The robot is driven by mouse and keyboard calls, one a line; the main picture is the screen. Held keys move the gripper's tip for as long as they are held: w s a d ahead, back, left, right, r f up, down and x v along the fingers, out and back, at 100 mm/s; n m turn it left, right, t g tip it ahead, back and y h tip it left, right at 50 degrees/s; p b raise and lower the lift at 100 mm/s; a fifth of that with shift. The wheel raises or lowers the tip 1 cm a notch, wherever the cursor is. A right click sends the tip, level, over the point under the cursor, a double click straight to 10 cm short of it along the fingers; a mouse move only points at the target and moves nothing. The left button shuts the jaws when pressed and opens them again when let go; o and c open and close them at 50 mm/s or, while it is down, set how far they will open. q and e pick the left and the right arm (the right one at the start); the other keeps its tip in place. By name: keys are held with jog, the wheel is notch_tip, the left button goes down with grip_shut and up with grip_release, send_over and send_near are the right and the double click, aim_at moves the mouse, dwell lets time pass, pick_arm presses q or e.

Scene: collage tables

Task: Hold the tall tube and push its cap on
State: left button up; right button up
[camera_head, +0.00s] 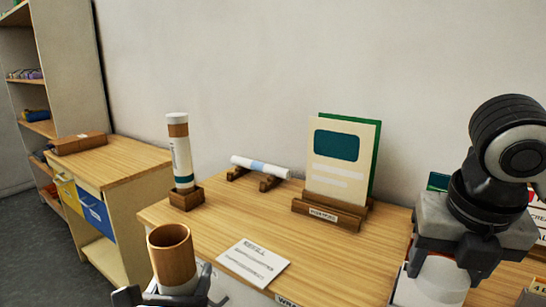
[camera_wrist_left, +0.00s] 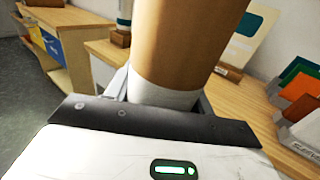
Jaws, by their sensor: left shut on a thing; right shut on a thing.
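The tall tube (camera_head: 171,262) is brown with an open top and a white lower part. It stands upright at the bottom left of the head view. My left gripper (camera_head: 178,292) is shut around its white part. In the left wrist view the tube (camera_wrist_left: 188,45) rises between the jaws, its top out of frame. My right gripper (camera_head: 450,262), at the lower right of the head view, is shut on a white round piece, which looks like the cap (camera_head: 440,283). The cap is well to the right of the tube and apart from it. The tube's lower end is hidden.
On the wooden table (camera_head: 225,215) stand another capped tube (camera_head: 180,150) in a block, a white roll (camera_head: 260,166) on rests, and a card stand (camera_head: 330,212). A printed card (camera_head: 252,262) lies flat in front. A side cabinet (camera_head: 120,165) stands at left.

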jog(key=m, duration=0.1)
jog(key=f+m, duration=0.1)
jog(key=m, duration=0.1)
jog(key=a+f+m+h, duration=0.1)
jog(key=m, duration=0.1)
jog(key=shift+w+f+g, duration=0.2)
jog(key=shift+w+g, duration=0.1)
jog(key=shift+g, duration=0.1)
pick_arm(q)
jog(key=s+a+f, duration=0.4)
jog(key=s+f, duration=0.2)
jog(key=shift+a, duration=0.3)
pick_arm(e)
notch_tip(320, 180, down, 12)
jog(key=a+m+g+y, duration=0.2)
jog(key=m+g, duration=0.3)
jog(key=m, duration=2.2)
jog(key=shift+w+f, duration=0.2)
jog(key=shift+w, duration=0.1)
